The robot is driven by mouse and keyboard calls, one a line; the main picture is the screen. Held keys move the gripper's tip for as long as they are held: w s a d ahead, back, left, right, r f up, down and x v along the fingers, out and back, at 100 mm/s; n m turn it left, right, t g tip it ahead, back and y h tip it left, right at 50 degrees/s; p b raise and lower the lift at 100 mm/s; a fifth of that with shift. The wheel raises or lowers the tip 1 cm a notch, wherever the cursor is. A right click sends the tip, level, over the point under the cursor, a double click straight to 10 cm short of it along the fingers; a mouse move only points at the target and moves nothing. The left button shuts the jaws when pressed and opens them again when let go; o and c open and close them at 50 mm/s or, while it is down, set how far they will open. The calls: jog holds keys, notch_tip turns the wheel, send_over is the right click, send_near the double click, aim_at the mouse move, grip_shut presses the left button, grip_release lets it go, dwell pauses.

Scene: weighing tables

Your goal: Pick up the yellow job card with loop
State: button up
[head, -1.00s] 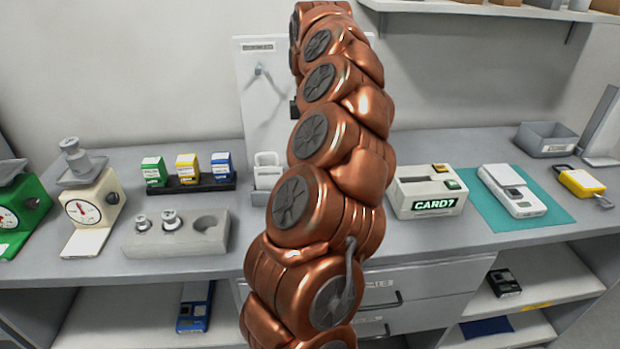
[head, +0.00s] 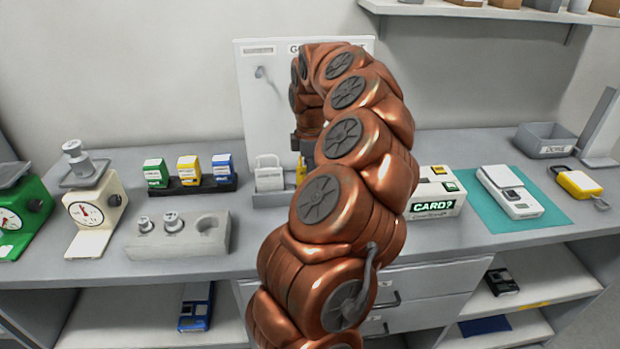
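A narrow yellow piece (head: 301,172), which looks like the yellow job card, shows in a small grey tray (head: 268,198) on the table. It stands right of a pale card with a loop (head: 268,174). Most of it is hidden behind my arm, and I cannot see its loop. My gripper (head: 305,150) points down just above it, dark and partly covered by my arm. I cannot tell whether its fingers touch the yellow piece, or whether they are open or shut.
Left are a rack of small green, yellow and blue boxes (head: 190,184), a weight block (head: 178,240) and scales (head: 95,212). Right are a box reading "CARD?" (head: 434,207), a device on a teal mat (head: 550,212) and a yellow item with a loop (head: 578,184). A white panel (head: 262,110) stands behind.

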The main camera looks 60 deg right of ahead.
grip_shut()
dwell(0.3)
dwell(0.3)
